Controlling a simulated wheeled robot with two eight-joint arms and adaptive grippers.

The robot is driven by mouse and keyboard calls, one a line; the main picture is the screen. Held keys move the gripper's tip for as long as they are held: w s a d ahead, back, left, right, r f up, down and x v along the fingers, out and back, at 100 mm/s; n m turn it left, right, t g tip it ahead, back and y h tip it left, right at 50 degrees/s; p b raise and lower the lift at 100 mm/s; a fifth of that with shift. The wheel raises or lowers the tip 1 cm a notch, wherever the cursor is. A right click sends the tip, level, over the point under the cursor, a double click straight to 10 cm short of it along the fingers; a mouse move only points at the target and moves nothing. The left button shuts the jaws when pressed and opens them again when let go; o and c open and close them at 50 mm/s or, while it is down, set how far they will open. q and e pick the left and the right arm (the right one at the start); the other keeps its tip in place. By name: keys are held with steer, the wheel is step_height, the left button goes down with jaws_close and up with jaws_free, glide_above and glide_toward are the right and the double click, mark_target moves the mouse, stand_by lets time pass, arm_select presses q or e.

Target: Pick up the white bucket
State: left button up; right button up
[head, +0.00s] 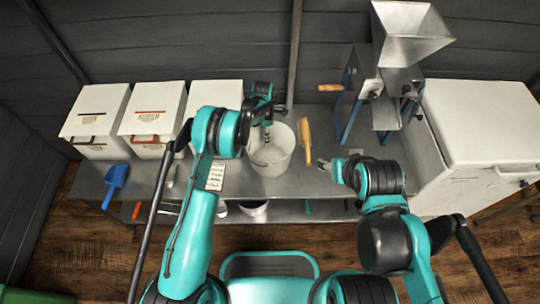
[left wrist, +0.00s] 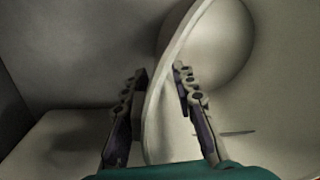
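The white bucket (head: 271,160) stands upright on the grey metal bench, near its middle. My left gripper (head: 267,126) reaches down over the bucket's far rim. In the left wrist view, the fingers of my left gripper (left wrist: 160,72) are apart, one on each side of the bucket's wall (left wrist: 153,125). A gap shows between the fingers and the wall, so the gripper is open around the rim. My right gripper (head: 324,164) is to the right of the bucket, low over the bench, and apart from it. It is too small to tell its opening.
Several white boxes (head: 97,110) stand at the back left of the bench. A blue scoop (head: 117,178) lies at the left edge. A wooden-coloured tool (head: 306,140) is just right of the bucket. A metal mill with a hopper (head: 408,45) and a white chest (head: 480,125) stand right.

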arm_select(q)
jaws_close()
steer(key=shift+r, duration=0.1)
